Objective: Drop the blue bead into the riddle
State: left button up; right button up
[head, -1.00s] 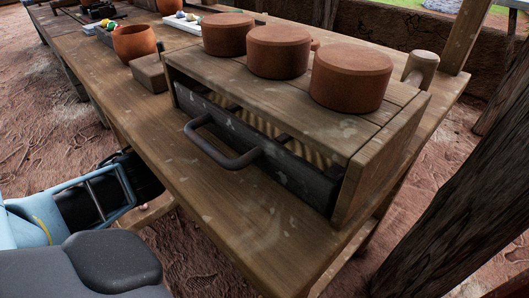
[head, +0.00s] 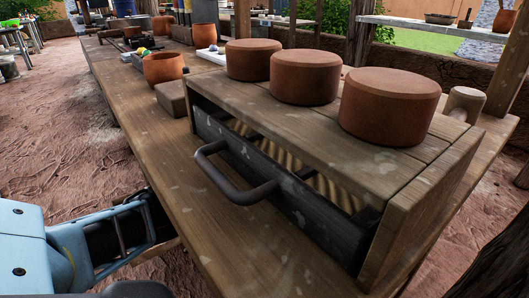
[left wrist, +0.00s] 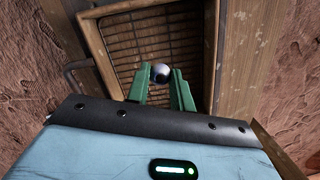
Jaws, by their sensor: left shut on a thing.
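In the left wrist view my left gripper (left wrist: 161,88) has its green fingers shut on a small round bead (left wrist: 160,73). The bead shows pale grey above and dark below; its blue is hard to make out. Beyond it lies a wooden-framed tray with a slatted mesh (left wrist: 143,37), which looks like the riddle, with a dark handle (left wrist: 73,74) at its left. The height of the bead over the mesh cannot be told. The head view shows my blue left arm at the lower left, but not the fingers. My right gripper is not in view.
On the table (head: 135,107) a wooden box (head: 350,150) holds a dark-fronted drawer with a handle (head: 235,185). Several clay lids stand on top. A clay cup (head: 164,68), a block (head: 171,97) and a white tray (head: 210,57) stand behind. The table's front strip is clear.

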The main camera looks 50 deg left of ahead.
pick_arm(q)
jog(key=shift+f, duration=0.5)
jog(key=o, duration=1)
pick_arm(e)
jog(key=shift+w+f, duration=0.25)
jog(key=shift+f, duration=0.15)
pick_arm(q)
jog(key=shift+r, duration=0.1)
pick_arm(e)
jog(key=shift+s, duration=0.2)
pick_arm(q)
jog(key=shift+r, duration=0.65)
jog(key=r+p, duration=0.1)
jog(key=r, duration=0.1)
jog(key=r+p, duration=0.1)
jog(key=r, duration=0.1)
jog(key=r+p, duration=0.1)
jog(key=r, duration=0.1)
jog(key=shift+s+d, duration=0.2)
jog(key=shift+d, duration=0.2)
jog(key=shift+r, duration=0.25)
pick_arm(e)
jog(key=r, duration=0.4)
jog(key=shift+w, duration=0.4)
